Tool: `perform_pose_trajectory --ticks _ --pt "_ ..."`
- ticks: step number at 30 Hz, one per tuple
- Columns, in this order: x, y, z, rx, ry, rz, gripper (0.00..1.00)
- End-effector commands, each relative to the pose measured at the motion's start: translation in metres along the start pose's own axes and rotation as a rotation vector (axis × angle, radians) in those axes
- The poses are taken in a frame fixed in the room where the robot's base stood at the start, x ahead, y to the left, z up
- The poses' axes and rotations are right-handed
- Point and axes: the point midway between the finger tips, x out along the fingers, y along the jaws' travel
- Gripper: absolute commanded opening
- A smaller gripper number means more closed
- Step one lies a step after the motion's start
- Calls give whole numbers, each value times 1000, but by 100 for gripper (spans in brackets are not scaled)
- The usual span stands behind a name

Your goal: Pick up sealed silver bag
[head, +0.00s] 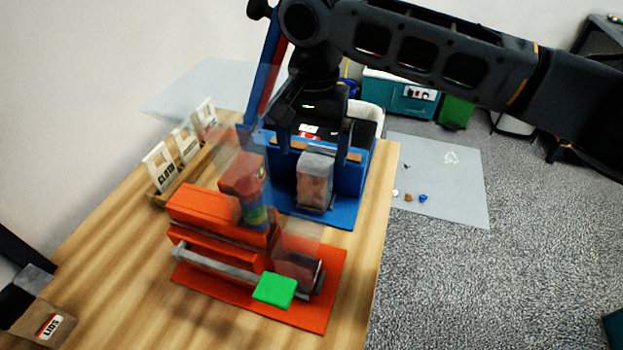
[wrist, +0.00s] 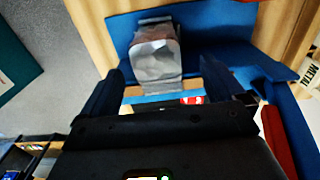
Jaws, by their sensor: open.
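The silver bag (head: 314,182) stands upright on the blue stand (head: 345,213), against its raised back. It looks grey with a brownish, blurred front. In the wrist view the bag (wrist: 154,62) shows ahead of and partly between my two fingers, with a flat crimped edge at its top. My gripper (head: 316,145) is open above the blue stand, its fingers pointing down with one on each side of the bag's top. I see no finger touching the bag.
An orange stand (head: 215,212) with a clear container, a metal bar and a green square (head: 274,289) sits nearer on the wooden table (head: 120,285). Label cards (head: 160,165) stand at the left. A grey mat (head: 455,185) lies on the floor.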

Motion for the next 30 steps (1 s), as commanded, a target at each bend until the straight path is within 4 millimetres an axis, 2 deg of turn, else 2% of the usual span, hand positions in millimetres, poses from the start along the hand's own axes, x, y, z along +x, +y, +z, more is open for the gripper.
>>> perform_pose_trajectory --ticks 12,21,30 --pt "50 5 0 1 1 2 96" --pt "56 4 0 0 1 0 96" --pt "56 4 0 0 0 0 68"
